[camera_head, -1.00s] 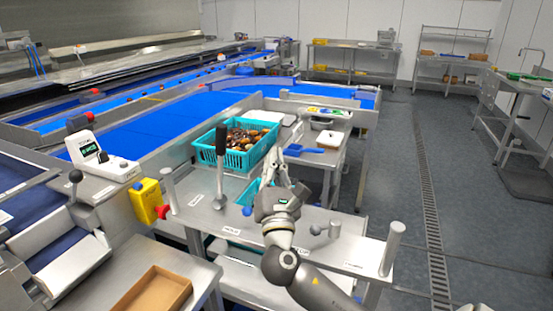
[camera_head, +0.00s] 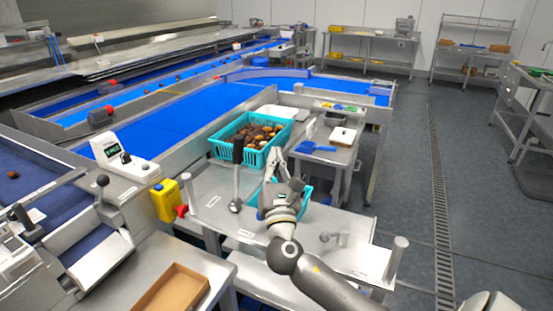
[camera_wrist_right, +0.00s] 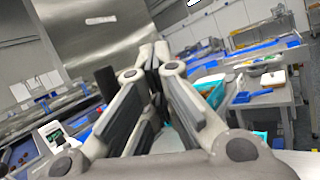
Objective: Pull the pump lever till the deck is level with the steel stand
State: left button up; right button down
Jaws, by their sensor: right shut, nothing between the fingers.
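The pump lever (camera_head: 237,152) is a steel rod with a black grip. It stands nearly upright at the left of the steel surface in front of me in the head view. My right gripper (camera_head: 275,158) is to the right of the lever and apart from it. Its fingers are closed with nothing between them, as the right wrist view (camera_wrist_right: 153,60) also shows. The steel surface (camera_head: 210,190) has corner posts and labels; I cannot tell whether it is the deck. A steel stand (camera_head: 345,152) is behind it to the right. Their relative height is unclear. My left gripper is out of view.
A teal crate (camera_head: 222,150) of dates stands behind the lever. Another teal piece (camera_head: 306,198) is partly hidden by my right gripper. A yellow box (camera_head: 165,202) with a red knob is left of the lever. A cardboard tray (camera_head: 200,292) is at front. Open floor is at right.

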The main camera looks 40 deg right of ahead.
jog(key=w+p, duration=0.1)
jog(key=p, duration=0.1)
jog(key=w+a+r+n+y+p, duration=0.1)
jog(key=p, duration=0.1)
jog(key=w+a+r+n+p, duration=0.1)
jog(key=p, duration=0.1)
jog(key=shift+w+r+p, duration=0.1)
jog(key=shift+r+p, duration=0.1)
jog(key=shift+p, duration=0.1)
